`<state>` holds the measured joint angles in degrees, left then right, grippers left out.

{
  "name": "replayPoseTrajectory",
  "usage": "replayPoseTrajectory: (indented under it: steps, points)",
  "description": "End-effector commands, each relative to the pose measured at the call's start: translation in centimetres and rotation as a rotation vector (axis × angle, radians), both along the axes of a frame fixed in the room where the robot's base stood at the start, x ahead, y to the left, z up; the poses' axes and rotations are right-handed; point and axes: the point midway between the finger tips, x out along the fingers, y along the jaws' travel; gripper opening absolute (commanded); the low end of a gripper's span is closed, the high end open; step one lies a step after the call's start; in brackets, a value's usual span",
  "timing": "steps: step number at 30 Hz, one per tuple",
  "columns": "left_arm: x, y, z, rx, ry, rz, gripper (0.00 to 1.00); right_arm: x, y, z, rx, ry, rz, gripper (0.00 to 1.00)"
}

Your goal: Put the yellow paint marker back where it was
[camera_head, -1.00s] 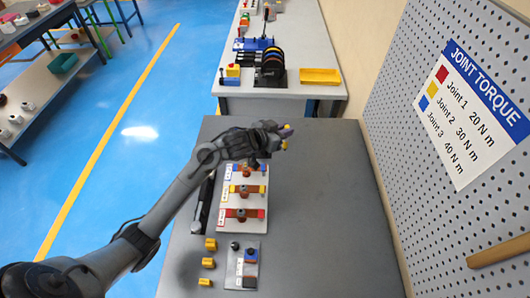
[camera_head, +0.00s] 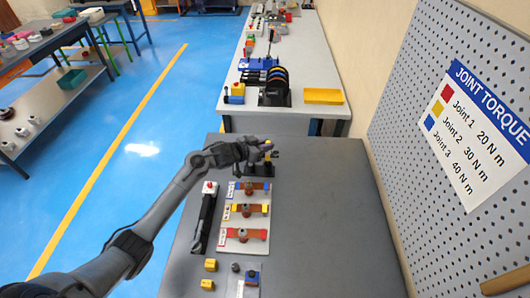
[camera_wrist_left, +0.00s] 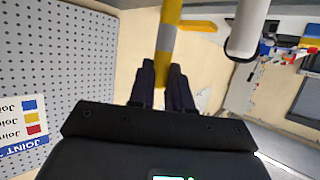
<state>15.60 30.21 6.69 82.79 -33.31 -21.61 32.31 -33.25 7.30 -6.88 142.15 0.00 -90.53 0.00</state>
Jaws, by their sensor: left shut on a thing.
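My left gripper (camera_head: 268,150) is over the far part of the grey table. In the left wrist view its dark fingers (camera_wrist_left: 166,85) are closed around the yellow paint marker (camera_wrist_left: 169,38), which has a grey band and reaches out past the fingertips. In the head view only small yellow bits of the marker show at the fingers. A dark stand (camera_head: 260,172) sits just below the gripper, partly hidden by it; I cannot tell whether the marker touches it. My right gripper is not in view.
A pale board (camera_head: 232,220) with several coloured bars lies nearer on the table. A black tool (camera_head: 204,218) with a red end is left of it. Yellow blocks (camera_head: 210,265) lie in front. A white cylinder (camera_wrist_left: 248,25) is beside the marker in the wrist view. The table's right side is clear.

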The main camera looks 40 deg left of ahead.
Motion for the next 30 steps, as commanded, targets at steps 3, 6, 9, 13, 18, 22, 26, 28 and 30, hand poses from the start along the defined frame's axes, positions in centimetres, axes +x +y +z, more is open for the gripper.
replayPoseTrajectory:
  steps: [3, 6, 9, 13, 18, 22, 26, 28, 30]
  points:
    - [-0.1, -0.1, -1.7, -0.003, 0.003, -0.001, 0.00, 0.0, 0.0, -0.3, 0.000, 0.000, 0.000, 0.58]
    - [0.0, -0.1, -2.9, -0.001, 0.002, -0.001, 0.00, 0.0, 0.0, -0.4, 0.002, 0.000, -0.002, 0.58]
    - [0.0, 0.0, -3.4, -0.001, 0.000, 0.000, 0.00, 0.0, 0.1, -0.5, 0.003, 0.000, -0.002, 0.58]
    - [0.0, -0.1, -3.4, 0.000, 0.000, 0.000, 0.00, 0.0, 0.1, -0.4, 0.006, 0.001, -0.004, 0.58]
    - [0.0, -0.1, -3.5, 0.000, 0.001, 0.000, 0.00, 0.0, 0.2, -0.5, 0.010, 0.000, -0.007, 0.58]
    - [0.0, -0.1, -3.9, 0.000, 0.001, 0.000, 0.00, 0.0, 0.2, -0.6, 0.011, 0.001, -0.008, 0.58]
    - [0.0, -0.1, -4.3, 0.000, 0.001, 0.000, 0.00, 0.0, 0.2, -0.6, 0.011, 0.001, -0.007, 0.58]
    - [0.0, -0.1, -4.5, 0.000, 0.001, 0.000, 0.00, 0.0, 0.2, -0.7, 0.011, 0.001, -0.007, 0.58]
    - [0.0, -0.1, -4.6, 0.000, 0.001, 0.000, 0.20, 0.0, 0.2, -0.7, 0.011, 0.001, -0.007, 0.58]
